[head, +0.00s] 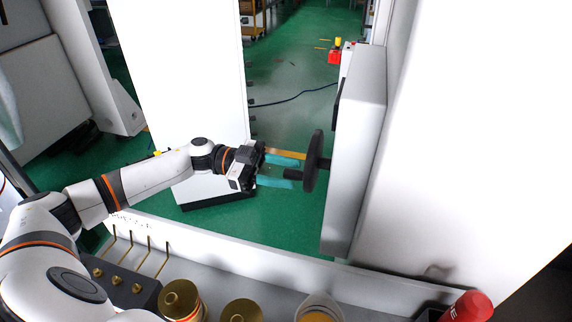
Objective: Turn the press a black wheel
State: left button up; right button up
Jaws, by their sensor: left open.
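The black wheel (313,162) is mounted on a shaft on the left face of a white press housing (357,150), seen almost edge-on. A short dark handle (293,174) sticks out from the wheel to the left. My left gripper (299,172) is open, its teal fingers pointing right at the wheel. In the picture the handle lies between the two fingers, and their tips are close to the wheel's near face. I cannot tell whether they touch it. My right gripper is not in view.
A white ledge (250,262) runs below. In front of it stand brass rods (131,250), brass cylinders (181,299), a clear cup (320,308) and a red object (468,306). A white panel (190,70) stands behind my left arm. Green floor (285,215) lies open below the wheel.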

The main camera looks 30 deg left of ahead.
pick_arm(q)
jog(key=shift+w+d, duration=0.1)
jog(key=shift+d, duration=0.3)
jog(key=shift+c, duration=0.5)
grip_shut()
